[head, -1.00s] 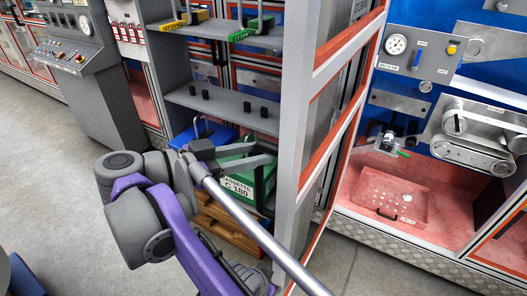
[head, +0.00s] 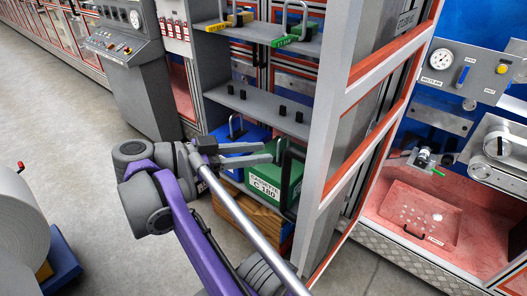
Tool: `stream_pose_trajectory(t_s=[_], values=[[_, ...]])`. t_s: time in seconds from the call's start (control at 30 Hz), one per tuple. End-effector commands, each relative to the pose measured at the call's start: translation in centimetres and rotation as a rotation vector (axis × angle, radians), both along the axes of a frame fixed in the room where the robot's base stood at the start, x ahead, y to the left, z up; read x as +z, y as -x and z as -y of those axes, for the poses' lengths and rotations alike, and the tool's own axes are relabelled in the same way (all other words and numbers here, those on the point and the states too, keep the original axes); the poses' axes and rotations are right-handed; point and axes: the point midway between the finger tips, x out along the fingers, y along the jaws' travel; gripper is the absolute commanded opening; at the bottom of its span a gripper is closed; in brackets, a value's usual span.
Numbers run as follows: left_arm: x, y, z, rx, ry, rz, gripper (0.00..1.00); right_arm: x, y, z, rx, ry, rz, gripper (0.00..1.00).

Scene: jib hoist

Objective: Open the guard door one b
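A tall guard door (head: 342,134) with a grey frame and red-orange edging stands swung out from the machine front, right of centre. Its label is partly cut off at the top, so I cannot tell whether it is door one b. My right gripper (head: 273,152) is left of the door, in front of the shelving. Its two fingers are apart, and I see nothing held between them. A green cassette (head: 262,187) marked C-180 is just beyond and below the fingers. A long grey bar crosses in front of the arm. My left gripper is not in view.
A control console (head: 140,85) stands at the left. A gauge panel (head: 465,68) and a pink-red tray (head: 420,215) are at the right. A large roll (head: 20,235) is at lower left. Floor between is clear.

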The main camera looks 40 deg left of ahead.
Motion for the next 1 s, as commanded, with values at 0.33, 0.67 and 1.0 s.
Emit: stream_pose_trajectory(t_s=[0.33, 0.67, 1.0], values=[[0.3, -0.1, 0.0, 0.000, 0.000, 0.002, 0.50, 0.0, 0.2, -0.6, 0.000, 0.000, 0.000, 0.38], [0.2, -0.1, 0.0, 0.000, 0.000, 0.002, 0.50, 0.0, 0.2, -0.5, 0.000, 0.000, 0.000, 0.38], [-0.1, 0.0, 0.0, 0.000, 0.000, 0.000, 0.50, 0.6, -1.1, -0.3, 0.049, -0.019, 0.013, 0.38]])
